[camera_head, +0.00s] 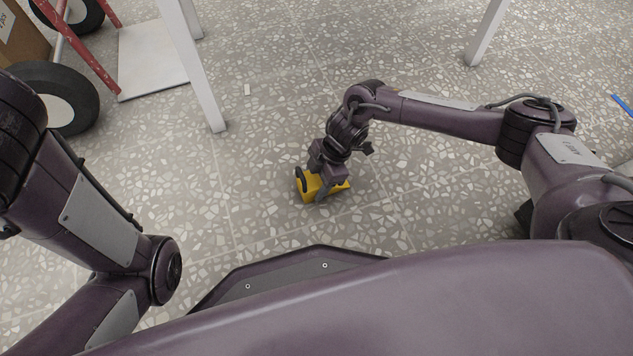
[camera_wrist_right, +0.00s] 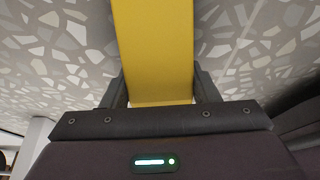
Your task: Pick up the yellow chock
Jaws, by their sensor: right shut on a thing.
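The yellow chock (camera_head: 338,186) is at the terrazzo floor in front of my base in the head view. My right gripper (camera_head: 314,187) reaches down over it and is shut on it, with one finger on each side. In the right wrist view the chock (camera_wrist_right: 153,45) fills the space between the two dark fingers of my right gripper (camera_wrist_right: 158,90). I cannot tell whether the chock touches the floor. My left arm shows at the left of the head view, but its gripper is out of view.
A red hand truck (camera_head: 88,55) with black wheels (camera_head: 52,97) stands at the upper left. White legs (camera_head: 200,75) and (camera_head: 487,35) of a frame stand beyond the chock. A small white piece (camera_head: 247,90) lies on the floor. A blue strip (camera_head: 622,104) lies at far right. Floor around the chock is clear.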

